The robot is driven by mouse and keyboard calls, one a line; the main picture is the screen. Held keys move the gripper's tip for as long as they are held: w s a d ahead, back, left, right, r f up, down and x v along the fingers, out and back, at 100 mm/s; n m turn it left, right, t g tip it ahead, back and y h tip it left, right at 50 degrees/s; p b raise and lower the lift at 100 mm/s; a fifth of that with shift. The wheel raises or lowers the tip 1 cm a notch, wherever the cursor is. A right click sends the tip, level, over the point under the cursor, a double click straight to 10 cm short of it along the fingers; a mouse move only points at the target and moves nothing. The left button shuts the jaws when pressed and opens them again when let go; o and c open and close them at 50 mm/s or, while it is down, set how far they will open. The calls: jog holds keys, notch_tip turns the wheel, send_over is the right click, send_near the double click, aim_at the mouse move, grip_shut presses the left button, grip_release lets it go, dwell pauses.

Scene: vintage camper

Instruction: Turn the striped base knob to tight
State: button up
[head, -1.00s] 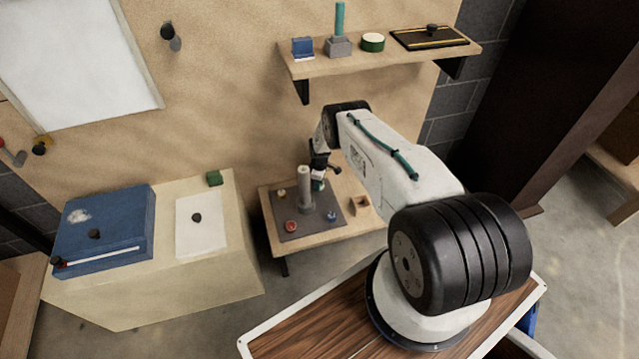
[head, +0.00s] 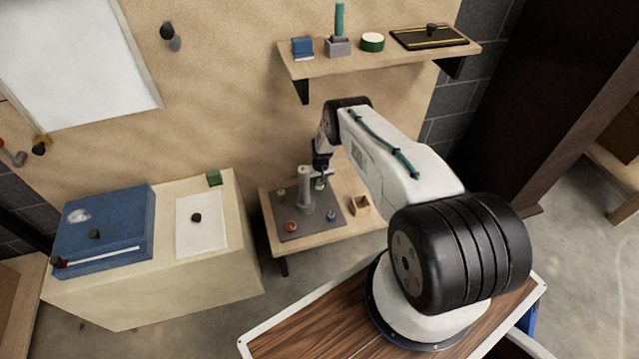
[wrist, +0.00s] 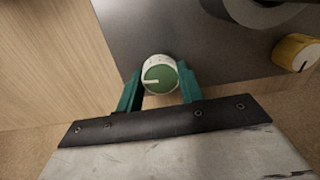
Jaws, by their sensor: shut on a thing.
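A knob (wrist: 160,74) with a green top, a white pointer line and a pale rim with small dark marks sits between my gripper's teal fingers (wrist: 160,88) in the wrist view. The gripper is shut on it. Its pointer line points left in that view. In the head view my gripper (head: 320,183) reaches down to the back right part of the grey base plate (head: 284,212), beside the upright grey post (head: 304,186). I cannot make out clear stripes on the held knob, and no tight mark is readable.
A yellow knob (wrist: 296,52) is on the same plate, and a red knob (head: 291,225) and a blue knob (head: 331,215) are at its front. A small wooden box (head: 360,206) stands to the right. A shelf (head: 380,65) hangs above.

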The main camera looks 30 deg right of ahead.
aim_at(320, 184)
jog(key=m, duration=0.5)
jog(key=shift+m, duration=0.3)
dwell(0.4)
jog(key=o, duration=1)
jog(key=shift+s+d+r, duration=0.1)
jog(key=shift+r, duration=1.85)
jog(key=shift+s+d+r, duration=0.1)
jog(key=shift+r, duration=1.85)
